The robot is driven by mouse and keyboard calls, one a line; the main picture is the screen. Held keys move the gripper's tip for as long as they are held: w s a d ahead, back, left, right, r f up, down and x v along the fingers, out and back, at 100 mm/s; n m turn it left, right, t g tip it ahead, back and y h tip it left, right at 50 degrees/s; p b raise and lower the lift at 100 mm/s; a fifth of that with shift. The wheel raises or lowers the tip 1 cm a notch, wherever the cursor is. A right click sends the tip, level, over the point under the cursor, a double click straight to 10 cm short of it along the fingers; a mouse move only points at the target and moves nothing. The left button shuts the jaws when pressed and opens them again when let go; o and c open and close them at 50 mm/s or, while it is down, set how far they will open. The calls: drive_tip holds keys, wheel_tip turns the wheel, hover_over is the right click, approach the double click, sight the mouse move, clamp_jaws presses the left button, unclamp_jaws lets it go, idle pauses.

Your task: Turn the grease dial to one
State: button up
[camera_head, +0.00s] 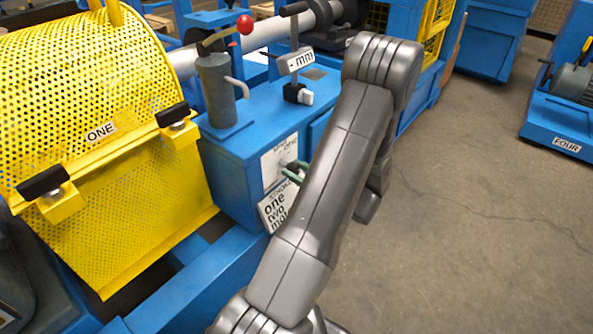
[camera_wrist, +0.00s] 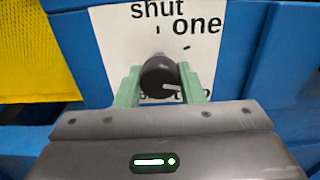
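The grease dial (camera_wrist: 158,77) is a round black knob on a white plate (camera_wrist: 115,40) in the wrist view. Its white mark lies on the right side, pointing right and slightly down. The plate reads "shut" above the knob and "one" at upper right, each with a small tick; the lower plate is largely hidden by my gripper. The green fingers of my gripper (camera_wrist: 160,85) stand left and right of the knob, against its sides with no clear gap. In the head view my gripper (camera_head: 292,172) is at the dial plate (camera_head: 271,167), partly hidden by my arm.
A blue box (camera_head: 228,165) carries the plate, with a grey pump having a red-balled lever (camera_head: 245,24) on top. A yellow perforated guard (camera_head: 80,80) marked "ONE" stands at left. A sign (camera_head: 276,207) is below the plate. Open floor (camera_head: 470,230) lies at right.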

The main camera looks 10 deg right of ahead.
drive_tip(key=shift+f+n, duration=0.1)
drive_tip(key=shift+n, duration=0.2)
drive_tip(key=shift+f+n+b, duration=0.1)
drive_tip(key=shift+n+b, duration=1.05)
drive_tip(key=shift+n, duration=0.05)
drive_tip(key=shift+n+b, duration=1.3)
drive_tip(key=shift+n, duration=0.5)
drive_tip(key=o, duration=1)
drive_tip(key=shift+r, duration=0.2)
drive_tip(key=p+v, duration=0.3)
drive_tip(key=v, duration=1.1)
drive_tip(key=shift+w, duration=0.1)
